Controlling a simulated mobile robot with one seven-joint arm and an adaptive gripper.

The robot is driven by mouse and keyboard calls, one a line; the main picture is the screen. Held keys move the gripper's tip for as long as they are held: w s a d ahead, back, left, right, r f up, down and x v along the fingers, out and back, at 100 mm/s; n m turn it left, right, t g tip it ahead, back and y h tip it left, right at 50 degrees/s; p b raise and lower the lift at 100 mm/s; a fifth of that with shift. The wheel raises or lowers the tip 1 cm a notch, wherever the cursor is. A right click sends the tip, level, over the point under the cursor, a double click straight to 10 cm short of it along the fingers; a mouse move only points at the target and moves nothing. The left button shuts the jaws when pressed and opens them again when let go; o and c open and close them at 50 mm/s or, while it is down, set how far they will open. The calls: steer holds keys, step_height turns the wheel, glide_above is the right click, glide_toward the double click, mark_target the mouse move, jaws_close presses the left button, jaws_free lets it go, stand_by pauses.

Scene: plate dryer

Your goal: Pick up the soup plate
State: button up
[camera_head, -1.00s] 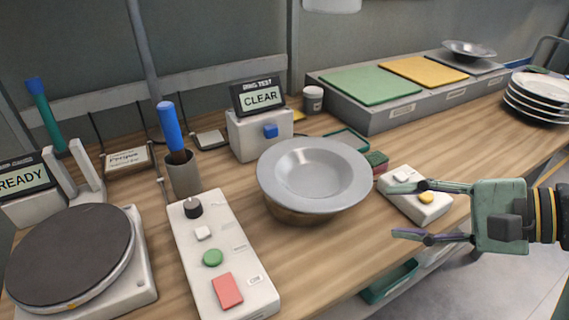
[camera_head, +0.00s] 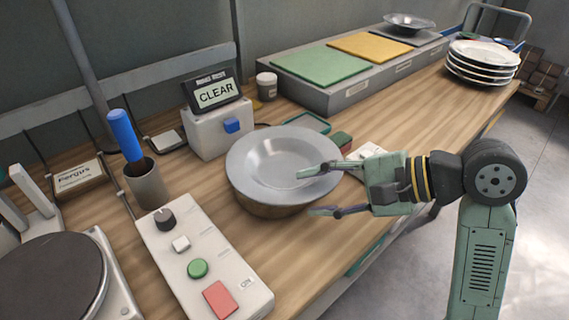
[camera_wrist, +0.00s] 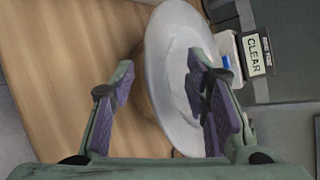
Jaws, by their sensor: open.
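The soup plate (camera_head: 275,158) is a grey, wide-rimmed metal plate resting on top of a brown round base (camera_head: 268,208) on the wooden bench. In the wrist view the plate (camera_wrist: 168,62) stands ahead of my gripper. My gripper (camera_head: 308,191) is open and empty, at the plate's right side. One finger shows over the plate's right rim, the other lower, in front of and outside it. In the wrist view the near rim lies between the fingers of my gripper (camera_wrist: 160,95); contact cannot be told.
A control box (camera_head: 205,262) with knob and buttons stands front left of the plate. A CLEAR display unit (camera_head: 213,125) stands behind it. Green and yellow pads (camera_head: 322,64), another metal dish (camera_head: 409,22) and stacked white plates (camera_head: 482,60) are farther right. The bench's front edge is close.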

mark_target(285, 169)
steer(key=x, duration=0.4)
steer(key=shift+w+f+p, duration=0.15)
steer(key=shift+w+p, duration=0.2)
steer(key=shift+p, duration=0.05)
steer(key=shift+c, duration=0.2)
jaws_close()
